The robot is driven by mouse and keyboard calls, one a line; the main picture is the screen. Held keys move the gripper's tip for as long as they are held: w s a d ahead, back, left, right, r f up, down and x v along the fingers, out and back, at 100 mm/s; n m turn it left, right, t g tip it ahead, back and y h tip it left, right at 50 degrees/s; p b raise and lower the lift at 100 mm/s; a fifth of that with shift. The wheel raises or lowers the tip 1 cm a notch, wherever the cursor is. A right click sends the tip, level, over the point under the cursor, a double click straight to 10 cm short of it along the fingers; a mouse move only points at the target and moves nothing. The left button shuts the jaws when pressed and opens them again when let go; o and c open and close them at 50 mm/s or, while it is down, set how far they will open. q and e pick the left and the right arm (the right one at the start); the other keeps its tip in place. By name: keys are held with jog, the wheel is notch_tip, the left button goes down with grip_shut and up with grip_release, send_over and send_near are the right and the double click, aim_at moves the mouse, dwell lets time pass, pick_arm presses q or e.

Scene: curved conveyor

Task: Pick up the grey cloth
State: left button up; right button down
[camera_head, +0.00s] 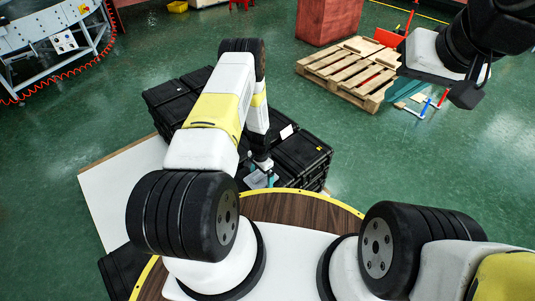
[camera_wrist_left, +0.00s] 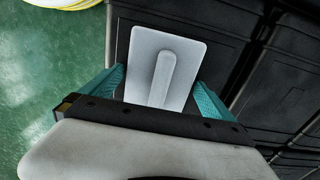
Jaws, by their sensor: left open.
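A light grey rectangular flat piece with a raised bar along its middle (camera_wrist_left: 188,55) lies on a black case in the left wrist view. It looks stiff, and I see no plainly cloth-like grey item. My left gripper (camera_wrist_left: 159,80) is open, with its teal fingers on either side of the piece. I cannot tell whether they touch it; its near end is hidden behind the gripper body. In the head view my left gripper (camera_head: 264,174) is low over the cases, partly hidden by my arm. My right gripper (camera_head: 468,92) is at the upper right; its jaws are unclear.
Several black cases (camera_head: 303,153) stand packed together around my left gripper. A white board (camera_head: 112,190) lies at the left. A wooden pallet (camera_head: 345,72) with tools beside it and a red box (camera_head: 328,20) are farther back. A curved conveyor (camera_head: 50,32) stands at upper left. Green floor lies between.

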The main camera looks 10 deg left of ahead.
aim_at(261, 174)
pick_arm(q)
jog(key=c, duration=1.2)
jog(key=shift+c, duration=0.2)
jog(key=shift+r, duration=0.1)
jog(key=shift+r, duration=0.55)
notch_tip(261, 174, up, 2)
jog(key=shift+r, duration=0.15)
jog(key=s+d, duration=0.2)
jog(key=s, duration=0.5)
jog(key=s+d+r, duration=0.1)
jog(key=s+d, duration=0.1)
jog(key=s, duration=0.6)
jog(key=shift+s+d+r, duration=0.2)
jog(key=shift+r, duration=0.05)
